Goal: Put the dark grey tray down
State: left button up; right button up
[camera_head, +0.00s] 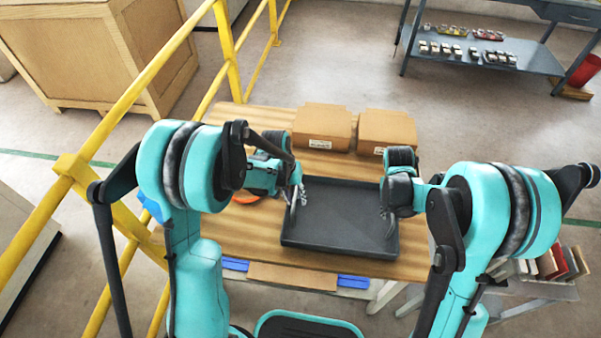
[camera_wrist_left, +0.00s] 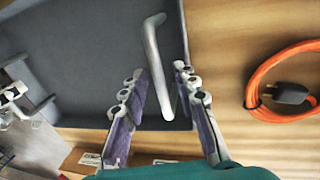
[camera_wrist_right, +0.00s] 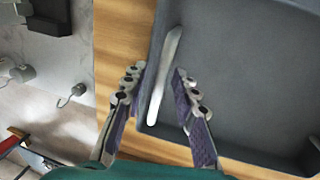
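The dark grey tray (camera_head: 340,218) is level and appears to rest on the wooden table, empty. It has a light metal handle at each short end. My left gripper (camera_head: 294,188) is at the tray's left end. In the left wrist view its fingers (camera_wrist_left: 159,70) are spread apart on either side of one handle (camera_wrist_left: 153,50), with gaps visible. My right gripper (camera_head: 386,200) is at the right end. In the right wrist view its fingers (camera_wrist_right: 159,69) are also apart, with the other handle (camera_wrist_right: 163,75) between them and not clamped.
The wooden table (camera_head: 245,230) carries two cardboard boxes (camera_head: 322,127) (camera_head: 388,128) behind the tray. An orange cable (camera_wrist_left: 262,95) lies left of the tray. Blue-ended cardboard (camera_head: 290,275) lies at the front edge. A yellow railing (camera_head: 100,130) runs along the left.

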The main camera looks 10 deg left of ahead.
jog(key=shift+r, duration=0.15)
pick_arm(q)
notch_tip(320, 180, up, 12)
jog(key=a, duration=0.2)
jog(key=shift+a, duration=0.15)
pick_arm(e)
notch_tip(320, 180, up, 12)
jog(key=a, duration=0.2)
jog(key=shift+a+f, duration=0.2)
jog(key=shift+f, duration=0.05)
pick_arm(q)
jog(key=shift+f, duration=0.1)
